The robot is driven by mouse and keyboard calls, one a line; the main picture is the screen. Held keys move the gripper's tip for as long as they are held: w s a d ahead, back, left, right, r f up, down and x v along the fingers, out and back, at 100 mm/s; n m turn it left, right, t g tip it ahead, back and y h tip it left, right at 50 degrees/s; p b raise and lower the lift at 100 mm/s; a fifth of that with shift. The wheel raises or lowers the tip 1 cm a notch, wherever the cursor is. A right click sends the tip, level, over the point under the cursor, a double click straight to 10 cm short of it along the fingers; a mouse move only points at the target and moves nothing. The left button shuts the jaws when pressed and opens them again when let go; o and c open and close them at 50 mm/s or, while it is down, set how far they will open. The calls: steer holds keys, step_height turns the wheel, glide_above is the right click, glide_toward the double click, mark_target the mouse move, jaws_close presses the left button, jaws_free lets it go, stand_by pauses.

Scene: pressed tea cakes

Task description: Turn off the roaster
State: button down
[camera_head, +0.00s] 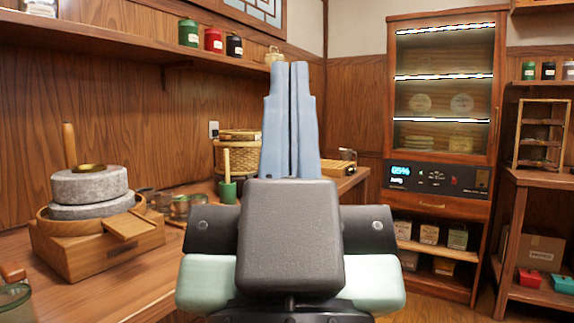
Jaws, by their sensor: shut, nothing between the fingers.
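My gripper (290,68) points up in the middle of the view. Its two blue fingers are shut side by side with nothing between them, away from any object. I cannot identify the roaster with certainty. A light wooden box-like item (339,164) is partly hidden behind my fingers on the counter's far end, and I cannot tell what it is. A tall wooden cabinet (502,110) with a glass door and lit shelves stands at the back right. Its black control panel (437,178) has a lit blue display.
A stone mill (90,186) on a wooden base stands on the left counter (118,292). Shelving (542,178) stands at the right. Some floor shows between my gripper and the cabinet.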

step_height(320, 180, up, 37)
steer(key=p, duration=3.5)
